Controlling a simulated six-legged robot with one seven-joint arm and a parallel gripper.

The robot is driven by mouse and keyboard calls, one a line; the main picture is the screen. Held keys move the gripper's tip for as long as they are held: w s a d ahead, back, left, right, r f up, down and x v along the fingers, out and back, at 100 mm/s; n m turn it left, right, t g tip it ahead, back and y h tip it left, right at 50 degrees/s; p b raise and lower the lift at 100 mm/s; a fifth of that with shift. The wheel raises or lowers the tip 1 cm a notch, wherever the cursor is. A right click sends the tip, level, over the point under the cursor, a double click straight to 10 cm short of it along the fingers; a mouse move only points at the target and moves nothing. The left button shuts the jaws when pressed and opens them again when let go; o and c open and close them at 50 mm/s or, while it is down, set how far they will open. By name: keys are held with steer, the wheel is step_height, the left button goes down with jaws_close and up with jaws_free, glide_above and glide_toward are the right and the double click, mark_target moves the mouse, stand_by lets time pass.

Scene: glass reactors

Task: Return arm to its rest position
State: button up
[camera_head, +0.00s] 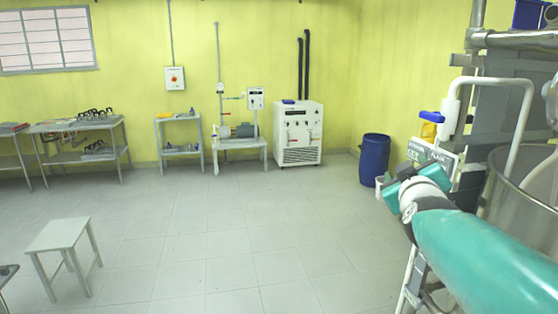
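My arm, teal and white, reaches in from the lower right corner of the view. The teal and dark end of the arm, with my gripper (400,181), is small and partly hidden by the white wrist joint. I cannot make out the fingers or anything held in them. I cannot tell whether the arm touches either.
A blue drum (375,158) stands by the back wall, left of the arm's end. A white cabinet unit (298,134) and several metal tables (180,150) line the wall. A grey stool (62,235) stands at left. The middle floor is clear.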

steer(key=s+a+f+m+g+y, duration=0.2)
steer(key=s+a+f+g, duration=0.3)
steer(key=s+f, duration=0.6)
steer(key=s+a+f+m+g+y, duration=0.2)
steer(key=s+a+f+g, duration=0.4)
steer(key=s+f, duration=0.4)
steer(key=s, duration=0.4)
steer(key=shift+f, duration=0.4)
steer(key=c, duration=0.5)
steer(key=shift+d+m, duration=0.15)
steer(key=shift+m, duration=0.15)
